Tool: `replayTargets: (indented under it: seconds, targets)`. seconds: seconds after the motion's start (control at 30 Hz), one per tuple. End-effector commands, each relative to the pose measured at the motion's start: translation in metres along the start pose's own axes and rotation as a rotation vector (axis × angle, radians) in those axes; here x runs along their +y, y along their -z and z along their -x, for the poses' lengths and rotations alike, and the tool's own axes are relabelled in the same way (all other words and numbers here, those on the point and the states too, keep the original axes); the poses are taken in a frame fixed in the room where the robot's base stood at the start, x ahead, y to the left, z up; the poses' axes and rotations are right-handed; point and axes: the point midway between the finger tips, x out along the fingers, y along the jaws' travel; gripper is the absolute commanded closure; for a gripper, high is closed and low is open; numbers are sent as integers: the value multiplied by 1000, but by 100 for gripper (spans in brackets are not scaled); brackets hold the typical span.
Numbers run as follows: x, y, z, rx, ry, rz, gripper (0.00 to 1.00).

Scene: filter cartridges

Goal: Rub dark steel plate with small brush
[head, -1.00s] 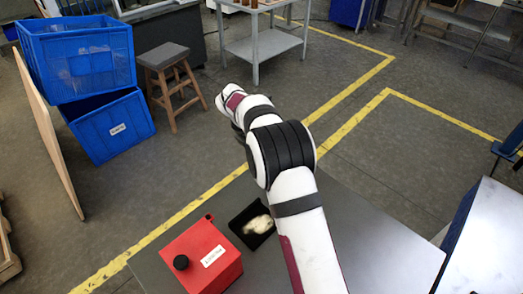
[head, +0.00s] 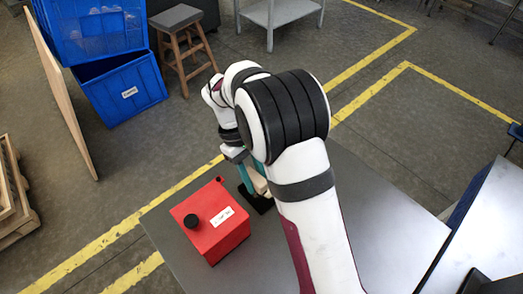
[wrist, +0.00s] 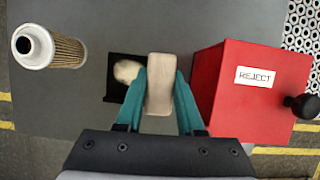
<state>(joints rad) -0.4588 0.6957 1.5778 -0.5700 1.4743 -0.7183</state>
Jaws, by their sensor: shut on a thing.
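My gripper (wrist: 159,100) has teal fingers and is shut on the small brush (wrist: 160,82), a pale wooden block in the wrist view. In the head view my gripper (head: 246,178) and the brush (head: 258,184) are over the dark steel plate (head: 263,207), partly hidden by my arm. In the wrist view the plate (wrist: 116,91) shows left of the brush, with a pale cream patch (wrist: 126,71) on it. The brush covers the plate's right part. Its bristles are hidden, and I cannot tell whether it touches the plate.
A red box (head: 212,222) labelled REJECT, with a black knob, stands close beside my gripper; it also shows in the wrist view (wrist: 235,100). A filter cartridge (wrist: 62,50) lies left of the plate in the wrist view. Bare grey table (head: 385,220) extends right of my arm.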

Motion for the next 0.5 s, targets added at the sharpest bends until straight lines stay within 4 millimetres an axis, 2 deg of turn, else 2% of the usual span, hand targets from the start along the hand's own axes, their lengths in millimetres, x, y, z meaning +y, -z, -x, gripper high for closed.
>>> replayTargets:
  seconds: [0.27, 0.5]
  targets:
    - [-4, 0, -9, 0, 15, -38, 100]
    - [-4, 8, -27, 0, 14, -36, 100]
